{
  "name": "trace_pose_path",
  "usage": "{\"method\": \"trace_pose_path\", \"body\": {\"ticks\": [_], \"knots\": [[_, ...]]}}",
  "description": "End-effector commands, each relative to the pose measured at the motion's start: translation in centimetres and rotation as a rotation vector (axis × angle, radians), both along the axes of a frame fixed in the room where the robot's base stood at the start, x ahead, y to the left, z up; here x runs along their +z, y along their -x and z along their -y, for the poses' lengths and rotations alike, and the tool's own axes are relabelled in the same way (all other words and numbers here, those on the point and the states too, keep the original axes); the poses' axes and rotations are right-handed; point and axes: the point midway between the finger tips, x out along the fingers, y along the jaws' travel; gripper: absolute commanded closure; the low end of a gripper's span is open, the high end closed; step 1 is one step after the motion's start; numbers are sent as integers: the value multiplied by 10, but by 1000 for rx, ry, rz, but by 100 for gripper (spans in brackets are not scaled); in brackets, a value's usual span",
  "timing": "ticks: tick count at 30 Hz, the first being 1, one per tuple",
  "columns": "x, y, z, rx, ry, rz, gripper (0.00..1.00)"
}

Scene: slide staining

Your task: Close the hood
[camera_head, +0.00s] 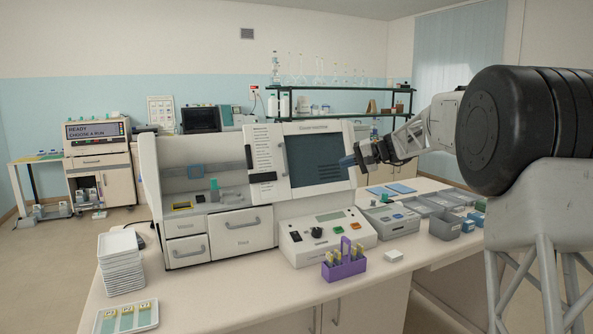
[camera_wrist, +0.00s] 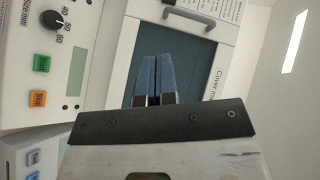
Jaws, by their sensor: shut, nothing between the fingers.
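The white staining machine (camera_head: 208,225) stands on the bench, with an open chamber at its left. A white panel with printed text (camera_head: 265,150) and black handle pieces stands beside that chamber. To its right is the cover panel (camera_head: 333,187) with a dark window (camera_head: 314,160); which part is the hood I cannot tell for certain. My gripper (camera_head: 347,161) is at the window's right edge in the head view, its blue fingers shut and empty. In the wrist view the fingers (camera_wrist: 154,80) point toward the dark window (camera_wrist: 178,47) and grey handle (camera_wrist: 202,20); contact is unclear.
A control box with buttons (camera_head: 327,238) sits below the cover panel. A purple slide rack (camera_head: 345,268) stands in front of it. White trays (camera_head: 121,265) are stacked at left, and grey bins (camera_head: 444,226) stand at right.

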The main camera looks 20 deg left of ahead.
Motion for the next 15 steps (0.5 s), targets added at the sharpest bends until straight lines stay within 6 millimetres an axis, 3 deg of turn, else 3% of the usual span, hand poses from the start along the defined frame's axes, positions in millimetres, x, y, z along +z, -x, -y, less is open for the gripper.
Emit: {"method": "trace_pose_path", "body": {"ticks": [6, 15], "knots": [[-11, -38, -33, 27, -96, 3, 100], [-19, -66, -59, 49, -182, 10, 100]]}}
